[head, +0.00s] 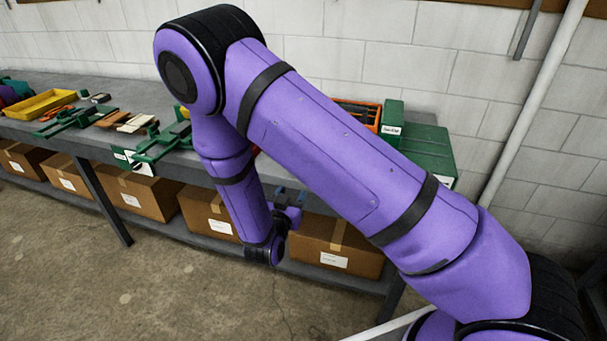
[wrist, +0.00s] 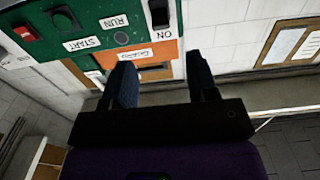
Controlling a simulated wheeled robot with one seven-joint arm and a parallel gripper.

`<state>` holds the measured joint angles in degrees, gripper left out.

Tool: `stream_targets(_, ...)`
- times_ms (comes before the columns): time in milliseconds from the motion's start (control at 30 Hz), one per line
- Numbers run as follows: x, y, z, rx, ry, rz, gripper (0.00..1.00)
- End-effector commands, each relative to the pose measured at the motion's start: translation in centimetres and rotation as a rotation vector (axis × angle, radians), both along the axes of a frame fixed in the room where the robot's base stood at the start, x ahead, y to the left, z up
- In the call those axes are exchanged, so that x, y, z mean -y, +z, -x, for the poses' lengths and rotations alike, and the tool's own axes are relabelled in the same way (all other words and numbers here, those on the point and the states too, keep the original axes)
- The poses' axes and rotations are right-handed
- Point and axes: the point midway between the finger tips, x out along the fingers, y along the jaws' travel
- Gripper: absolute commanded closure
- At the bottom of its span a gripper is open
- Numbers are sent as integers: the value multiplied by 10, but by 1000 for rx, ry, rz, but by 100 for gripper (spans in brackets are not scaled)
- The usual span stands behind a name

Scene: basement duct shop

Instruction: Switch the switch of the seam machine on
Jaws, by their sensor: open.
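A green panel (wrist: 97,30) with an orange section (wrist: 155,49) shows upside down at the top left of the wrist view. It carries a dark switch (wrist: 159,13) beside a label reading ON, another dark switch (wrist: 65,19) near the RUN and START labels, a red switch (wrist: 25,33) and a small round button (wrist: 121,37). My gripper (wrist: 162,82) is open and empty, its fingers pointing toward the panel; I cannot tell the gap. Switch positions are unclear.
A long grey workbench (head: 60,130) runs along a white block wall. It holds a yellow tray (head: 40,104), green clamp-like tools (head: 165,143) and a green box (head: 425,148) partly behind my arm. Cardboard boxes (head: 140,195) fill the lower shelf. The concrete floor in front is clear.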

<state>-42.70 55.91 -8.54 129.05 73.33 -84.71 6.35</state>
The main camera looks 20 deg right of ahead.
Motion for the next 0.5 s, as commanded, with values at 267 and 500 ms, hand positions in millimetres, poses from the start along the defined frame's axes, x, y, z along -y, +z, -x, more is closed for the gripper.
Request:
stream_targets(267,25,1,-33,2,-4,-2,47)
stream_targets(500,48,1,-65,2,-2,-2,47)
